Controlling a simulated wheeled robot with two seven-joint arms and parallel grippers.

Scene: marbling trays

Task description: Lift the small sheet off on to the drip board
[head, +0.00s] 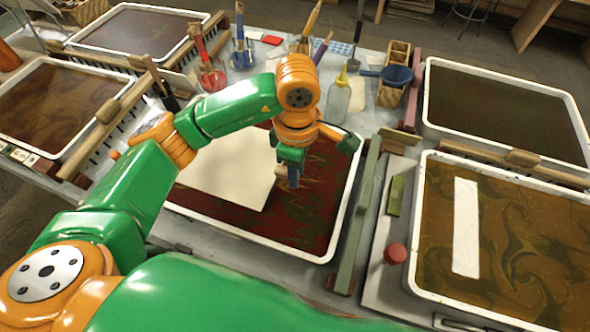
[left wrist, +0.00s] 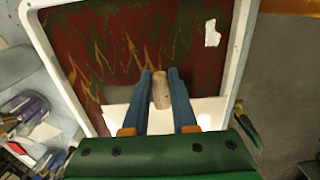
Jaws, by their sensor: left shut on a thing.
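A cream sheet (head: 228,165) lies in the middle tray (head: 318,258), over a dark red and green marbled bath. A narrow white sheet (head: 465,228) lies in the brown right-hand tray (head: 430,288). My left gripper (head: 290,180) is over the middle tray, at the cream sheet's right edge. In the left wrist view its blue fingers (left wrist: 160,80) are shut on a pale, rounded, peg-like thing (left wrist: 160,92); I cannot tell what it is attached to. White sheet surface (left wrist: 205,112) shows behind the fingers. I cannot tell for certain which board is the drip board. My right gripper is not in view.
A green rail (head: 358,212) stands just right of the middle tray, with a red knob (head: 395,253) beyond it. Dark slatted racks with wooden bars (head: 105,112) stand to the left.

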